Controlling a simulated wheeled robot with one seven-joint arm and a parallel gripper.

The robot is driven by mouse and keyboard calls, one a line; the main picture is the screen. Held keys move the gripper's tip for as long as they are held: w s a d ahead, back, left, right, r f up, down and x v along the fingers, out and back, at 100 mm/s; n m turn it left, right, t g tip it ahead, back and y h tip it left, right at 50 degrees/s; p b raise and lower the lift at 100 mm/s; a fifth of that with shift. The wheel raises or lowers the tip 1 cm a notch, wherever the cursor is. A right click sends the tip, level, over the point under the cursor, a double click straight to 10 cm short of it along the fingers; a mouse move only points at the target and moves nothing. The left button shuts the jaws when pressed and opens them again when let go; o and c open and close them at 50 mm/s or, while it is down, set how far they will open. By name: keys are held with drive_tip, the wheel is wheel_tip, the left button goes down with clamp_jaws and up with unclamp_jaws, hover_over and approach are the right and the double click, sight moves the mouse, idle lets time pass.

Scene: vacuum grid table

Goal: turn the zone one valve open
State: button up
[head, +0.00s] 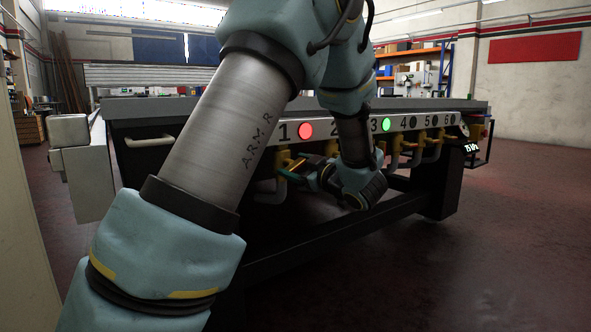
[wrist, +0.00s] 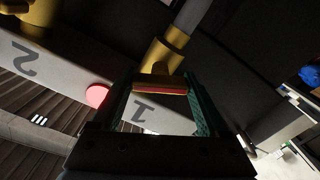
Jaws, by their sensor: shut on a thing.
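The zone one valve sits under the number 1 on the table's front panel, its yellow body (head: 282,158) partly hidden behind my arm. In the wrist view its yellow handle with a red stripe (wrist: 160,86) lies crosswise between the two green fingers of my gripper (wrist: 160,79), which is shut on it. The yellow valve body (wrist: 162,57) and a grey pipe run on beyond the handle. In the head view my gripper (head: 294,172) reaches the valve from the right. The lamp beside number 1 (head: 305,131) is red.
Several other yellow valves, such as one near number 5 (head: 428,136), line the panel to the right. The lamp beside number 3 (head: 385,126) is green. The table's dark lower frame (head: 330,237) runs below. The floor at right (head: 510,240) is clear.

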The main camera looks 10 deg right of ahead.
drive_tip(key=n, duration=0.1)
drive_tip(key=n+b, duration=0.2)
drive_tip(key=shift+f+n, duration=0.25)
drive_tip(key=shift+n, duration=0.15)
drive_tip(key=n+b, duration=0.3)
drive_tip(key=shift+f+n, duration=0.1)
drive_tip(key=shift+n, duration=0.2)
drive_tip(key=n+b, duration=0.3)
drive_tip(key=shift+n+b, duration=0.95)
drive_tip(key=shift+n, duration=0.25)
drive_tip(key=shift+r, duration=0.2)
drive_tip(key=o, duration=1.2)
drive_tip(key=shift+o, duration=0.2)
drive_tip(key=shift+r, duration=0.1)
drive_tip(key=p+v, duration=0.3)
drive_tip(key=v, duration=0.8)
